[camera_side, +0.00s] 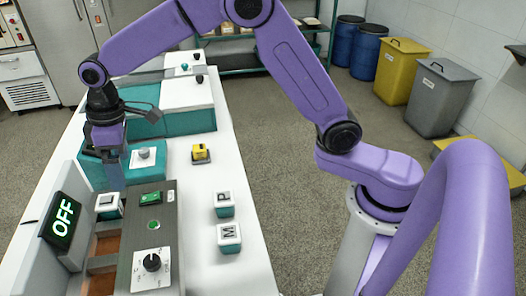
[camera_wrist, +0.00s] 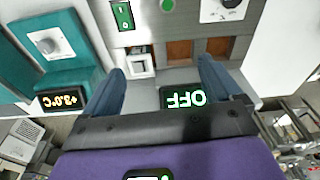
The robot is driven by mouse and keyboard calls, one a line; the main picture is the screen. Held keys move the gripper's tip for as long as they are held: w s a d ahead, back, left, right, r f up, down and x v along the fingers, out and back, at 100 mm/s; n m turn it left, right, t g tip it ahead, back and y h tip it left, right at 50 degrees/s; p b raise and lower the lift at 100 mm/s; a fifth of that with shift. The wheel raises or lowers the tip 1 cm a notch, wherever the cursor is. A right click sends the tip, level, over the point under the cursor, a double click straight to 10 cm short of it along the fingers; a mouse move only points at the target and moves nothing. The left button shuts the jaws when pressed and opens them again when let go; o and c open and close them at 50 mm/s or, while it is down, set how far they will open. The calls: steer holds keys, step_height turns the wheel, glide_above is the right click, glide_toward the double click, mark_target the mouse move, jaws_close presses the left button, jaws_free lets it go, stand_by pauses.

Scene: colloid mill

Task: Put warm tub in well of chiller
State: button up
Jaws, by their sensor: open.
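My gripper (camera_side: 117,187) points down over the upper end of the row of wells in the grey unit, its fingers apart with nothing held. In the wrist view my gripper (camera_wrist: 162,66) spans a small white tub (camera_wrist: 140,62) in the first well. In the side view this tub (camera_side: 109,206) has a white lid lettered L and a teal body. Two similar tubs, P (camera_side: 224,204) and M (camera_side: 229,238), stand on the white bench. Which tub is warm does not show. A teal box (camera_side: 91,163) with a dial, probably the chiller, reads +3.0°C on its display (camera_wrist: 62,100).
The grey unit's panel (camera_side: 155,222) carries a green rocker switch, a green button and a black knob; its screen (camera_side: 63,220) reads OFF. Brown-floored wells (camera_side: 106,245) beside the L tub look empty. A yellow device (camera_side: 201,153) sits on the bench (camera_side: 190,185), with clear surface around it.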

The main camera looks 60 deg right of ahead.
steer(key=s+d+n, duration=0.1)
steer(key=s+d, duration=0.6)
steer(key=s, duration=0.4)
steer(key=s+d+n, duration=0.1)
steer(key=s+d, duration=0.6)
steer(key=s, duration=0.4)
steer(key=s+d, duration=0.7)
steer(key=s, duration=0.4)
steer(key=shift+d+r+n+g+h, duration=0.25)
steer(key=shift+d+n+g+h, duration=0.05)
steer(key=shift+d+n+h, duration=0.1)
